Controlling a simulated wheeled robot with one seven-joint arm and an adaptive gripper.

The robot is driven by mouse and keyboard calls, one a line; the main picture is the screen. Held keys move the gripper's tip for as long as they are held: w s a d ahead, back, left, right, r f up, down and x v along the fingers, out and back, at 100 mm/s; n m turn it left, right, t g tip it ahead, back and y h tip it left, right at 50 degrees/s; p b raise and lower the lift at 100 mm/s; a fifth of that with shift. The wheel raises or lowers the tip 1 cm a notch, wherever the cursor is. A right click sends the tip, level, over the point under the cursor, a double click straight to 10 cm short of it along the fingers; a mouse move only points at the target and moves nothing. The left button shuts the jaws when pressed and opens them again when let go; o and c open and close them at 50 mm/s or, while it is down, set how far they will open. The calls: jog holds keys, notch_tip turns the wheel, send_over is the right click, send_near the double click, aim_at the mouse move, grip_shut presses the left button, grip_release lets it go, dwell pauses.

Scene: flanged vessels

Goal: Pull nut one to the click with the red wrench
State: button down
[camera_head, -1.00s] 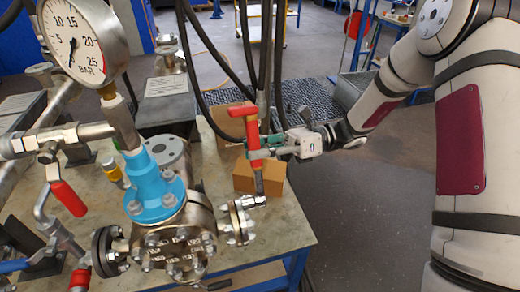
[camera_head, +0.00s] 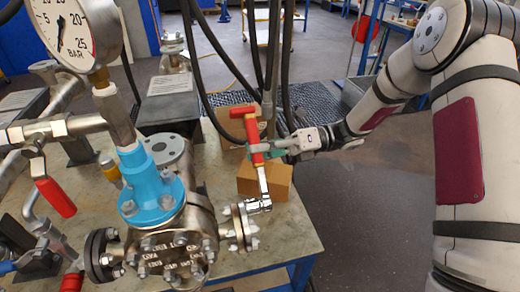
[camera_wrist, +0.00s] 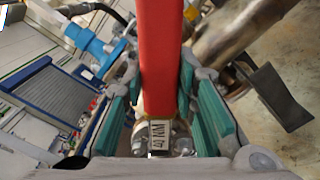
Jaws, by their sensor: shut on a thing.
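The red wrench (camera_head: 254,133) stands tilted, its T-shaped top leaning left and its metal shaft running down. Its head (camera_head: 258,206) is at the small right-hand flange (camera_head: 239,228) of the vessel, at an upper bolt. I cannot tell how fully it sits on the nut, or which nut is nut one. My gripper (camera_head: 270,149) is shut on the red handle from the right. In the wrist view the handle (camera_wrist: 161,55) lies between green finger pads, with a small label (camera_wrist: 159,138) ending in "NM". The wrench head is hidden there.
The blue-capped vessel (camera_head: 155,190) and pressure gauge (camera_head: 62,28) stand left of the wrench. A cardboard box (camera_head: 277,181) is close behind the shaft. Black hoses (camera_head: 257,60) hang just behind the wrench's top. Open floor (camera_head: 380,210) lies right of the table.

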jog(key=shift+b+v, duration=0.4)
jog(key=shift+v, duration=2.05)
